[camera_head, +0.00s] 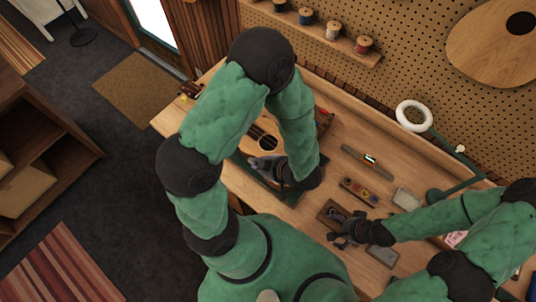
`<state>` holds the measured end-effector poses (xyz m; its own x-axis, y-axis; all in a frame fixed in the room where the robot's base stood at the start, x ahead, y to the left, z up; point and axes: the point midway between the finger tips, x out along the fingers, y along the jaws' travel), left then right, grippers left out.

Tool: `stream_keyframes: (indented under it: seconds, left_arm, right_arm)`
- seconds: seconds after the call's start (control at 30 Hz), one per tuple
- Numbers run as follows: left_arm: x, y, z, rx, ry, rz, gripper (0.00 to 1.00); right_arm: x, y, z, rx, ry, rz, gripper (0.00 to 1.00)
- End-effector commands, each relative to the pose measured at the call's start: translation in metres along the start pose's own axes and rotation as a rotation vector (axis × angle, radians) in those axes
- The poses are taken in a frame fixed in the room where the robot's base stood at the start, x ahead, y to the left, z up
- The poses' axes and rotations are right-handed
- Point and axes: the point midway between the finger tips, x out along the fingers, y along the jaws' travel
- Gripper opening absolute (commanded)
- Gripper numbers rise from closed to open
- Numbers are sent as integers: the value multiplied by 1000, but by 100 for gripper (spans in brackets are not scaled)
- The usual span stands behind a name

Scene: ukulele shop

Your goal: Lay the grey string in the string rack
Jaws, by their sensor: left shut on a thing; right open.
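My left gripper (262,164) is over the lower body of a ukulele (264,141) on the workbench. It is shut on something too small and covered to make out. My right gripper (343,237) is open, low beside a small dark wooden tray (331,214); I cannot tell whether they touch. A wooden holder with several coloured round pieces (359,191) lies just beyond that tray. I cannot tell for sure which of these is the string rack. I cannot pick out the grey string.
The wooden workbench (226,172) has a green mat under the ukulele. A dark tool with a bright middle (368,160), a pale grey dish (407,199) and a green lamp stand (455,187) with a white ring (413,115) stand further right. Thread spools (333,30) sit on the pegboard shelf.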

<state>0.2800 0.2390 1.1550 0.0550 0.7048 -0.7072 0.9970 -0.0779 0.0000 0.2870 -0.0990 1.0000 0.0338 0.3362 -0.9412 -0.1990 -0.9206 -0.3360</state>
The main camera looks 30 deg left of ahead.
Motion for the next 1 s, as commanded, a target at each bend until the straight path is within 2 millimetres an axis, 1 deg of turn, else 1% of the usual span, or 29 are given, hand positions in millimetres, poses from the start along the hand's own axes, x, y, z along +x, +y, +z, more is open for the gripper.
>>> stream_keyframes:
  seconds: [0.1,0.23,1.0]
  left_arm:
    - [-6,-12,-3,2,0,3,0]
    - [-9,-20,-6,1,0,1,0]
    - [-33,-21,-30,1,0,0,0]
  right_arm:
    - [-1,0,0,0,0,0,100]
    - [-2,-1,0,0,0,0,100]
    - [-39,-14,1,0,0,0,100]
